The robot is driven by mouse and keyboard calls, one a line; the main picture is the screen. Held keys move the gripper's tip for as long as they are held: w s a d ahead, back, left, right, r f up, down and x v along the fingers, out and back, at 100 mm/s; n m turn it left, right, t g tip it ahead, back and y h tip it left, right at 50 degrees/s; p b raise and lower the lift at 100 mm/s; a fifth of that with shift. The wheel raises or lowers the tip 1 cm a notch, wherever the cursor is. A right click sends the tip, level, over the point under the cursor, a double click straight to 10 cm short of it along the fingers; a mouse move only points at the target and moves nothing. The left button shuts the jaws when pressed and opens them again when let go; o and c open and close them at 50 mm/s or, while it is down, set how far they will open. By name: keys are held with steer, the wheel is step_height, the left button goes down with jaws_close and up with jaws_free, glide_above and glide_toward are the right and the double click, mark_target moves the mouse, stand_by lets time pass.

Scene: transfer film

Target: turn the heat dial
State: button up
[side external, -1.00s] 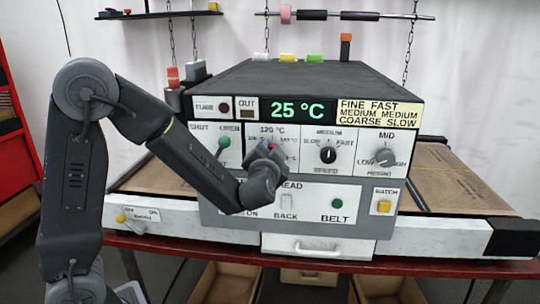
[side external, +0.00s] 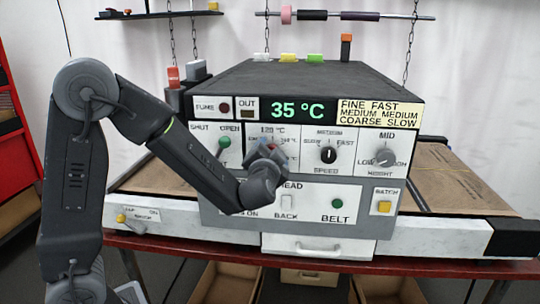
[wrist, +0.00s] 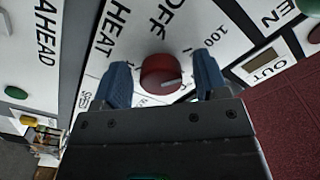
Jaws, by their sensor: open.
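The heat dial (wrist: 160,74) is a red round knob with a pale pointer line, on a white panel lettered HEAT and OFF in the wrist view. The pointer line lies toward the right of that view. My gripper (wrist: 164,80) is open, its blue fingers on either side of the dial, with narrow gaps showing. In the side external view my gripper (side external: 268,158) is at the heat panel and covers most of the dial. The green display (side external: 297,111) reads 35 °C.
A shut/open lever with a green knob (side external: 224,143) is close on the left. Below are a green belt button (side external: 337,203) and a yellow batch button (side external: 384,207).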

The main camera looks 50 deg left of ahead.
steer(key=v, duration=1.4)
steer(key=shift+w+r, duration=0.1)
steer(key=d+r+m+h, duration=0.2)
steer(key=d+r+h, duration=0.35)
steer(key=h, duration=0.85)
steer(key=s+a+f+n+g, duration=0.1)
steer(key=s+a+f+g, duration=0.1)
steer(key=s, duration=0.5)
steer(key=s+a+f+n+g+y, duration=0.1)
steer(key=s+f+g, duration=0.3)
steer(key=s, duration=0.4)
steer(key=shift+s+a+f+g, duration=0.2)
steer(key=shift+a+f+g, duration=0.1)
steer(key=shift+a+g, duration=0.35)
